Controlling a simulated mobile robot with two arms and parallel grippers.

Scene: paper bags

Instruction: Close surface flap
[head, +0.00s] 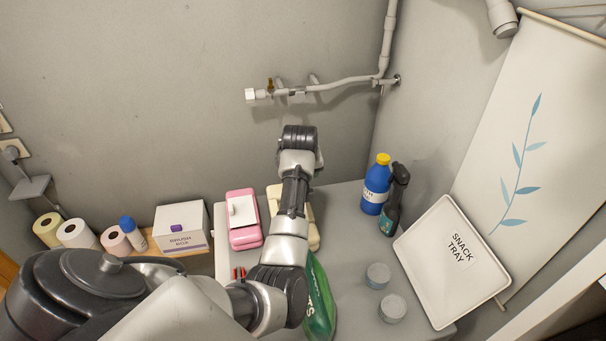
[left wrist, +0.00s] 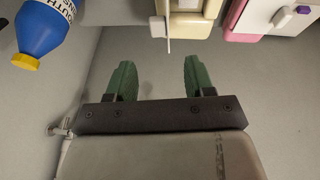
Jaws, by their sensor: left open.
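I cannot make out for certain which part is the surface flap. A cream appliance (head: 312,229) stands on the grey counter, partly hidden behind my left arm. In the left wrist view the cream appliance (left wrist: 186,24) is at the top, with a thin pale panel jutting from its left side. My left gripper (left wrist: 157,75) has green fingers, spread apart with nothing between them, and they point toward the appliance without visibly touching it. In the head view its fingers are hidden by the wrist. My right gripper is in neither view.
A pink appliance (head: 243,236) stands left of the cream one. A blue bottle (head: 375,187), black spray bottle (head: 393,207), snack tray (head: 445,285), two grey cans and a green item (head: 320,306) are nearby. A brush box (head: 181,228) and paper rolls stand at left.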

